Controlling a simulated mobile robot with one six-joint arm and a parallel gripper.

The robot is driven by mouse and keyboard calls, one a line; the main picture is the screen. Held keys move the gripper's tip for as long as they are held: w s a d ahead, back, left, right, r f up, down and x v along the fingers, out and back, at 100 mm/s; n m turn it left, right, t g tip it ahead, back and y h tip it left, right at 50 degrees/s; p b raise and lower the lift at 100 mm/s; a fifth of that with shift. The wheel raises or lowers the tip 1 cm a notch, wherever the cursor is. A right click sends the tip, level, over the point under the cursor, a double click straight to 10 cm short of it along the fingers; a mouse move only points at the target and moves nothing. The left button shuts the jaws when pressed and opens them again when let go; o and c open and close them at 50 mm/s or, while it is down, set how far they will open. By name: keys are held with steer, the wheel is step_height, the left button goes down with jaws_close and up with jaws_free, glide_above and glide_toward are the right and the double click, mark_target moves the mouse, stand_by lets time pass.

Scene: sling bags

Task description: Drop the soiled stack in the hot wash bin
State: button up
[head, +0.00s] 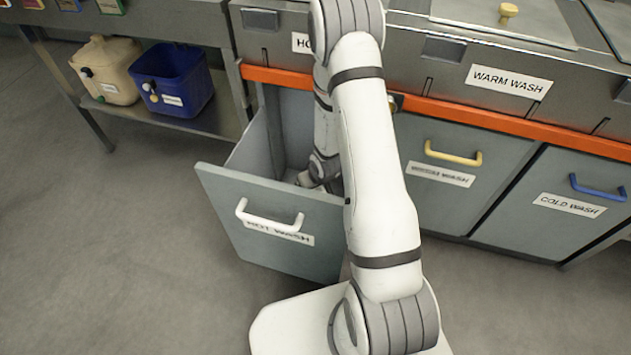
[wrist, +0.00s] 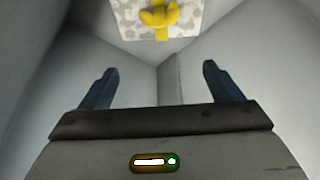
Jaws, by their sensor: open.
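The hot wash bin (head: 262,232) is a grey drawer with a white handle, pulled open at the front of the counter. My arm reaches down into it, and its front panel and my arm hide most of the inside in the head view. In the wrist view my gripper (wrist: 159,67) is open, with nothing between its two dark fingers and pale walls around it. A white and grey speckled stack (wrist: 128,18) with a yellow piece (wrist: 160,15) on it lies beyond the fingertips, apart from them. The top edge of the picture cuts it off.
Closed drawers stand to the right: one with a yellow handle (head: 453,154) and the cold wash bin (head: 580,205) with a blue handle. An orange strip (head: 480,117) runs along the counter. A beige jug (head: 106,72) and a blue container (head: 173,82) sit on the left shelf. Floor at left is clear.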

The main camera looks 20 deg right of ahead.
steer(key=s+r+m+g+h, duration=0.1)
steer(key=s+r, duration=0.2)
steer(key=r, duration=0.7)
steer(key=s+r+h, duration=0.1)
steer(key=s+r, duration=0.1)
steer(key=r, duration=0.8)
steer(key=s+r, duration=0.4)
steer(key=s, duration=0.1)
steer(key=s+a+r+g, duration=0.1)
steer(key=s+r, duration=0.4)
steer(key=s, duration=0.1)
steer(key=s+a+r+m+g+y, duration=0.1)
steer(key=s+r, duration=0.3)
steer(key=s, duration=0.1)
steer(key=shift+s+a+r, duration=0.25)
steer(key=shift+s+r, duration=0.05)
steer(key=shift+s, duration=0.05)
step_height(320, 180, up, 29)
steer(key=t+p, duration=0.1)
steer(key=p, duration=2.5)
steer(key=shift+s+r+p, duration=0.15)
steer(key=shift+r+p, duration=0.1)
steer(key=shift+p, duration=0.05)
steer(key=shift+c, duration=0.3)
